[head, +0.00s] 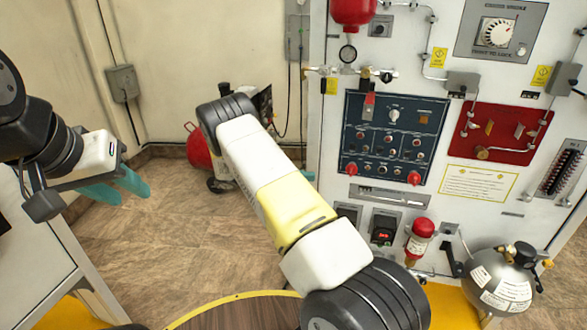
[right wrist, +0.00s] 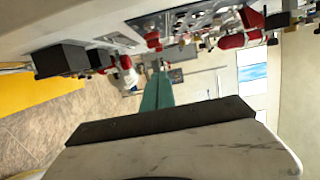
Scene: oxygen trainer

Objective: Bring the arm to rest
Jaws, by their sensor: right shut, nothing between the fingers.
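My left gripper (head: 134,194) is at the left of the head view, over the floor, with its two teal fingers apart and nothing seen between them. My right arm (head: 285,200) rises from the bottom of the head view and reaches up and away, in front of the trainer panel's left side. The panel's fittings lie beyond and above the fingers there; I see no clear contact.
The white trainer panel (head: 455,210) with knobs, a red plate (head: 500,134) and tubing stands at the right. A metal sphere tank (head: 500,280) is at its foot. A red round object (head: 198,147) is by the wall.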

